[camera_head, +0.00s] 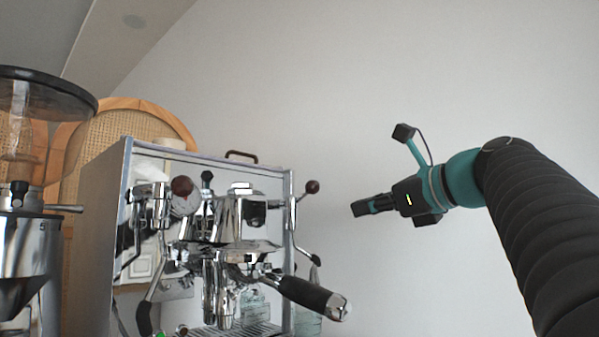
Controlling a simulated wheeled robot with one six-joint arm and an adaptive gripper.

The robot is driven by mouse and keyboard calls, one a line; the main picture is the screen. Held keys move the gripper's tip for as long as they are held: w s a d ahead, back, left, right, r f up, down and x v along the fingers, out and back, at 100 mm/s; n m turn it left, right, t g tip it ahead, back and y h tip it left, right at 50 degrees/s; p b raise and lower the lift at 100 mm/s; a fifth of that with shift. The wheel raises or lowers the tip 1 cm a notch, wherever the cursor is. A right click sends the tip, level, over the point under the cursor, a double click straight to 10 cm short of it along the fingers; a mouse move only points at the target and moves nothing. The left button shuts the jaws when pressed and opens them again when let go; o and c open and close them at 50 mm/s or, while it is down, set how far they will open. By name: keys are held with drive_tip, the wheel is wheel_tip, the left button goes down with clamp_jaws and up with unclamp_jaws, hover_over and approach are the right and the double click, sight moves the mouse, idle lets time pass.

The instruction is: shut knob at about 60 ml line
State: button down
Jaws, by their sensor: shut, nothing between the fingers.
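The chrome espresso machine (190,240) stands left of centre. A dark red ball knob (182,186) sits at its front left, and another dark red knob (312,187) sits at its right edge on a chrome valve. I cannot tell which knob the task means. My gripper (356,209) is shut and empty, pointing left, in the air a little to the right of the right knob and apart from it. A portafilter with a black handle (305,294) is fitted in the machine. No cup or 60 ml line is clearly visible; the area below the spouts is partly cut off.
A coffee grinder (30,240) with a clear hopper stands at the far left. A wicker-backed chair (125,125) is behind the machine. A steam wand (308,255) hangs at the machine's right side. The space around my gripper is free before a plain wall.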

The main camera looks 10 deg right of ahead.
wheel_tip(320, 180, up, 6)
drive_tip(key=s+a+m+y, duration=0.2)
drive_tip(key=s+a+y, duration=0.1)
drive_tip(key=x, duration=0.7)
drive_tip(key=shift+w+d+r+m, duration=0.15)
drive_tip(key=shift+w+r+m, duration=0.15)
idle(0.7)
drive_tip(key=shift+f+b, duration=0.5)
drive_tip(key=shift+f, duration=0.5)
drive_tip(key=v, duration=0.8)
drive_tip(key=shift+s+r+p, duration=0.25)
drive_tip(key=shift+r+p, duration=0.1)
drive_tip(key=shift+p, duration=0.1)
